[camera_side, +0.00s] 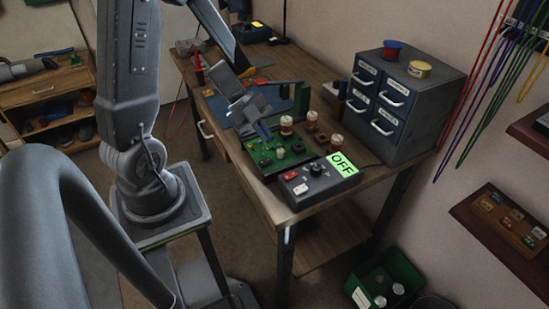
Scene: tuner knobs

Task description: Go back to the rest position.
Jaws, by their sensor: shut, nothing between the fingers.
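My gripper (264,131) points down over the left part of the green circuit board (262,163) on the wooden bench. Its fingers are shut and empty. Whether the tips touch anything on the board I cannot tell. Several white and copper-coloured cylinders (286,125) stand at the back of the board.
A blue mat (222,108) lies behind my gripper. A green crate (412,271) is on the floor. Colored cables (490,85) hang at the right wall.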

